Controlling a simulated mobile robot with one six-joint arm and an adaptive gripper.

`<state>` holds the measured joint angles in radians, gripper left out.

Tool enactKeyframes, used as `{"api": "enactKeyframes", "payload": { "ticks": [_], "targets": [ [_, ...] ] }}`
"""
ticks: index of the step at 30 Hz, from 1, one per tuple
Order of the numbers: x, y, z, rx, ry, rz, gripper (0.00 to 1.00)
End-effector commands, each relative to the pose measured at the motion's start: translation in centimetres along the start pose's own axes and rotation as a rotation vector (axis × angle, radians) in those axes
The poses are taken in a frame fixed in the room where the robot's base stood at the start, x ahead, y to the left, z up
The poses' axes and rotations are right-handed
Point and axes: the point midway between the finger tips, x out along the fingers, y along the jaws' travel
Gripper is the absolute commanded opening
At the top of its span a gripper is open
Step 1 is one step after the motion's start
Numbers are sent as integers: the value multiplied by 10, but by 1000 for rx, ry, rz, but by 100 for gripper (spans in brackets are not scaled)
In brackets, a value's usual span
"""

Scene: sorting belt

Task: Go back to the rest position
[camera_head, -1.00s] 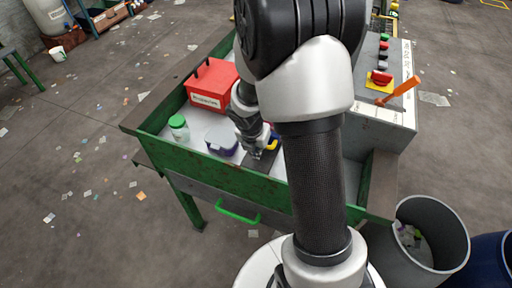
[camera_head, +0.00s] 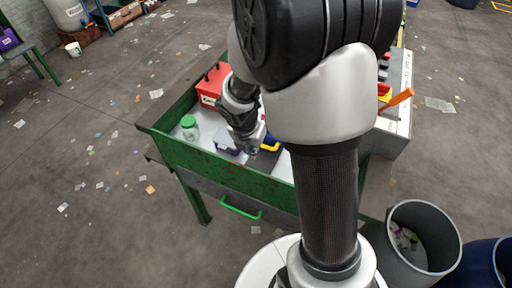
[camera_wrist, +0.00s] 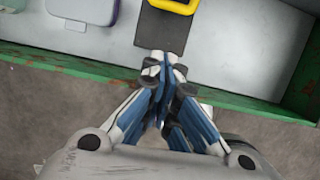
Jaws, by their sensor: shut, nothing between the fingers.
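My gripper (camera_head: 252,150) is shut and empty, above the near side of the green-framed sorting table (camera_head: 240,181). In the wrist view my gripper (camera_wrist: 165,68) points at the green near edge, its tips over a dark mat (camera_wrist: 160,32). A yellow-handled thing (camera_wrist: 176,5) lies on the mat's far part; it is partly hidden behind my arm in the head view (camera_head: 270,143). My upper arm covers much of the table's right side.
A red box (camera_head: 210,86), a green-lidded jar (camera_head: 189,127) and a grey-lidded purple container (camera_head: 226,141) stand on the table. A control panel with an orange lever (camera_head: 397,101) is at the right. A grey bin (camera_head: 424,238) stands at the lower right.

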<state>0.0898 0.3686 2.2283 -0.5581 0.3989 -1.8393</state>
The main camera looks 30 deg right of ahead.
Motion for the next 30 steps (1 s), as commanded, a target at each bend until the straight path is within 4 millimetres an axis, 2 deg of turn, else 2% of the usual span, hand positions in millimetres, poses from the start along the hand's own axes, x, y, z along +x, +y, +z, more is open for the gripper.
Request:
{"api": "enactKeyframes", "payload": {
  "ticks": [3, 11, 14, 17, 22, 27, 30],
  "targets": [
    [-11, 0, 0, 1, 0, 1, 0],
    [-14, 0, -1, 4, 1, -1, 0],
    [-25, -2, 0, 72, -7, 7, 0],
    [-54, -7, 1, 263, -20, 25, 0],
    [-125, -28, -13, 800, -14, 84, 0],
    [-184, -54, -45, 1364, 65, 145, 0],
    [-211, -69, -68, 1670, 143, 168, 0]
  ]
}}
